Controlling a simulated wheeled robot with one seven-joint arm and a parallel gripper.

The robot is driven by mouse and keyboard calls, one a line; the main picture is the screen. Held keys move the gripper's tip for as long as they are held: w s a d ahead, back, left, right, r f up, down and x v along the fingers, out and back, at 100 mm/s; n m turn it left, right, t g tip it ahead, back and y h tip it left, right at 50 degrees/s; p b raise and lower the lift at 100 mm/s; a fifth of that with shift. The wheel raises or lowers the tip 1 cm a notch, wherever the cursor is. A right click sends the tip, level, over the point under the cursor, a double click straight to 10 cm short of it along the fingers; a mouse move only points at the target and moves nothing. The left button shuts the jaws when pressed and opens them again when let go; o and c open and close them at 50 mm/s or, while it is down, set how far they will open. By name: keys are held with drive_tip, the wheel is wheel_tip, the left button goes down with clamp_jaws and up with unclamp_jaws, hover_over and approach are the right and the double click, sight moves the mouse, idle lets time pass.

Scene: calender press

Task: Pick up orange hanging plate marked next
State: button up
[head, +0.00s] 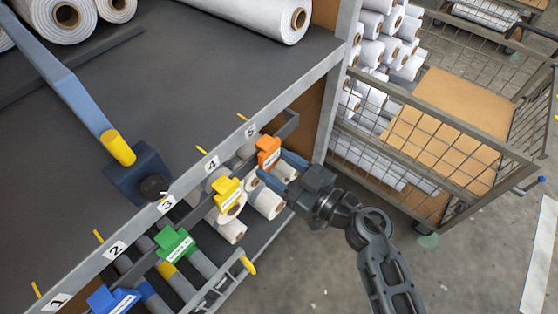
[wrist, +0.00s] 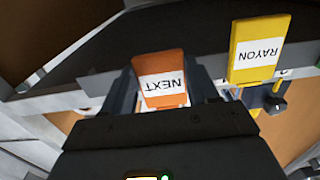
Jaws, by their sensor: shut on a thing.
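The orange hanging plate (head: 268,150) hangs at the rail below the number 5 label, at the right end of the row. In the wrist view the orange plate (wrist: 161,80) carries a white label reading NEXT, upside down, and sits between the two fingers. My gripper (head: 283,165) comes in from the right and is shut on the orange plate; it also shows in the wrist view (wrist: 165,95). Whether the plate is clear of the rail cannot be told.
A yellow plate marked RAYON (wrist: 257,52) hangs close beside it; green (head: 175,244) and blue (head: 113,299) plates hang further left. White rolls (head: 266,200) lie on the shelf below. A wire cage cart (head: 440,135) stands at the right.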

drive_tip(key=s+r+p, duration=0.1)
drive_tip(key=s+r, duration=0.1)
drive_tip(key=s, duration=0.2)
drive_tip(key=s+r+p, duration=0.1)
drive_tip(key=s+r, duration=0.1)
drive_tip(key=s, duration=0.2)
drive_tip(key=s+r, duration=0.2)
drive_tip(key=s, duration=0.2)
drive_tip(key=shift+s+a+r+p, duration=0.15)
drive_tip(key=shift+a+p, duration=0.05)
drive_tip(key=shift+p, duration=0.2)
